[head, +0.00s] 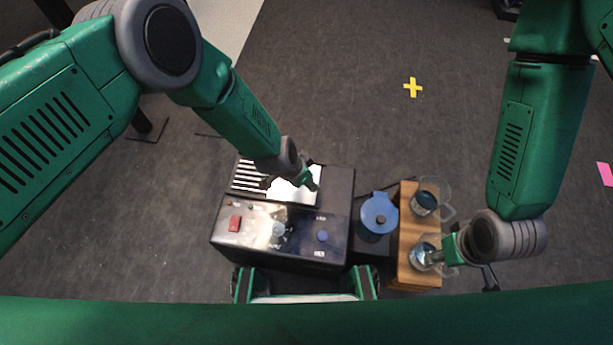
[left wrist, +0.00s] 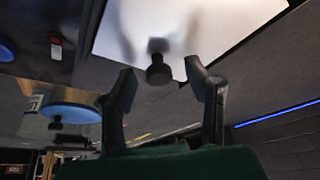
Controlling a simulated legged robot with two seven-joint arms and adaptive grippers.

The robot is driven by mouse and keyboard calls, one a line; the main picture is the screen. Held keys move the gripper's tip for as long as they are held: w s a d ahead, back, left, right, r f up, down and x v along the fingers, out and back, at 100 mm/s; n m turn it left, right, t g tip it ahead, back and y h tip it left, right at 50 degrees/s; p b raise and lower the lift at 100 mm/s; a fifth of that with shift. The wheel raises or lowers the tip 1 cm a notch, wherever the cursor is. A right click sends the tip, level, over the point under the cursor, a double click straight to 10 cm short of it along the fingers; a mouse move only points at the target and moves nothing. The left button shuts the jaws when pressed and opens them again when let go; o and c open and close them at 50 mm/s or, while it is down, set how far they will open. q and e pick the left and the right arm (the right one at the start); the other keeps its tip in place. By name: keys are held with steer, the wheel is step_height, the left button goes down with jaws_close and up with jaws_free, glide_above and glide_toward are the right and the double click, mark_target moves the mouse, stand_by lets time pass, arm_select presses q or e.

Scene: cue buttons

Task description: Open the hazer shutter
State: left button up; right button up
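The hazer is a black box (head: 340,205) with a sloped front panel in the head view. On its top, a bright white shutter plate (head: 283,192) lies to the right of a striped slotted vent (head: 247,177). The white plate fills the top of the left wrist view (left wrist: 150,25), with a dark knob (left wrist: 158,72) on it. My left gripper (head: 312,183) is over the plate's right side. Its two fingers (left wrist: 161,75) are apart, with the knob between or just beyond the tips; contact is not visible. My right gripper (head: 438,256) is beside a glass vessel; its fingers are unclear.
The front panel holds a red switch (head: 235,223), a dial (head: 278,229) and a blue button (head: 322,236). Right of the hazer stand a blue-lidded pot (head: 379,214) and a wooden stand (head: 405,235) with two glass vessels (head: 424,203). Open floor lies behind.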

mark_target(294, 193)
arm_select(q)
steer(key=v, duration=1.2)
steer(key=shift+f, duration=0.1)
stand_by(0.4)
steer(key=s+a+n+g+y, duration=0.3)
steer(key=s+a+n, duration=0.7)
steer(key=s+a, duration=1.3)
step_height(294, 193, up, 17)
steer(key=a+t+p, duration=0.1)
steer(key=a+p, duration=0.1)
steer(key=p, duration=1.4)
steer(key=shift+w+a+n+y, duration=0.3)
steer(key=shift+w+a, duration=0.05)
steer(key=shift+w, duration=0.05)
